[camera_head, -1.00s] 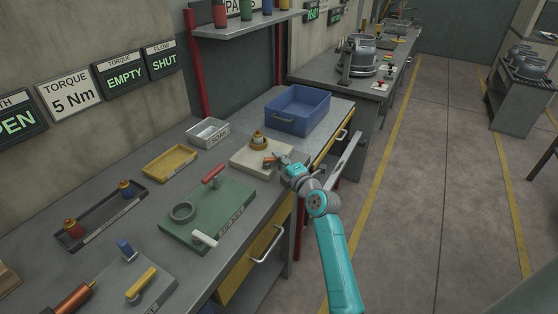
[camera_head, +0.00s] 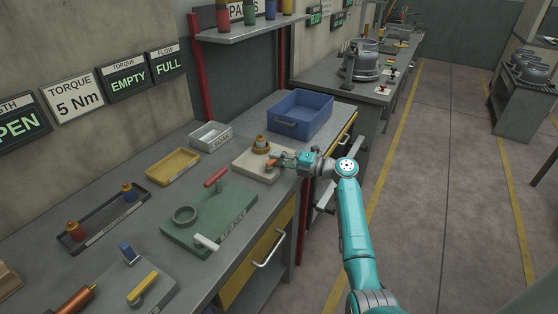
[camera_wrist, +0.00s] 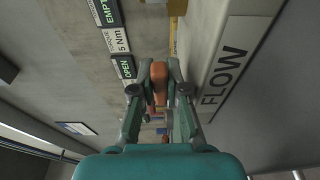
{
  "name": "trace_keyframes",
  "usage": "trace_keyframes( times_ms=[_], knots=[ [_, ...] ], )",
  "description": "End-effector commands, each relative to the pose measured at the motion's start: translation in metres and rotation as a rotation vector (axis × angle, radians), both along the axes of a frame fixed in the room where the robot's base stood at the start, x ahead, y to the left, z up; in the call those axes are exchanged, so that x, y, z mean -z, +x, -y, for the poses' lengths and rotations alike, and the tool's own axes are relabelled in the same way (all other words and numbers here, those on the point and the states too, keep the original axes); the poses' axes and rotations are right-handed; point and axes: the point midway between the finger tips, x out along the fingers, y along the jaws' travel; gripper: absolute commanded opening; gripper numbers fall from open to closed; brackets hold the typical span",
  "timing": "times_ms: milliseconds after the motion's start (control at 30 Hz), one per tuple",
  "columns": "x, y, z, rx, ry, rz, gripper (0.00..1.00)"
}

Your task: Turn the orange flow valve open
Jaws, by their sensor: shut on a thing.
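The orange flow valve (camera_head: 272,163) sits at the front of a pale block (camera_head: 248,168), beside a brass fitting (camera_head: 261,143). My gripper (camera_head: 281,160) reaches it from the right in the head view. In the wrist view the valve's orange handle (camera_wrist: 159,84) stands between the two fingers of my gripper (camera_wrist: 160,88), which are shut on it. The block's side with the word FLOW (camera_wrist: 223,75) fills the right of the wrist view. The flow sign (camera_head: 167,65) on the wall reads FULL. The fingers hide part of the valve in the head view.
A blue bin (camera_head: 301,113) stands behind the block. A small grey tray (camera_head: 211,136) and a yellow tray (camera_head: 173,166) lie to the left. A green plate (camera_head: 209,218) with a red handle and a ring is nearer. Floor to the right is clear.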

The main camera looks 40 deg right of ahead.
Motion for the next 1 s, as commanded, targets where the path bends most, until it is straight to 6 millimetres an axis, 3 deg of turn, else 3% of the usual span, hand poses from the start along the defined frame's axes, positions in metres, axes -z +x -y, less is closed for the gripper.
trace_keyframes(
  times_ms=[400, 933, 967, 1000],
  knots=[
    [0.0001, 0.0078, -0.0023, -0.178, 0.000, -0.001, 0.00],
    [0.0002, 0.0087, -0.0031, -0.199, -0.001, -0.001, 0.00],
    [0.0002, 0.0087, -0.0031, -0.199, -0.001, -0.001, 0.18],
    [0.0002, 0.0086, -0.0030, -0.199, -0.001, -0.001, 0.25]
  ],
)
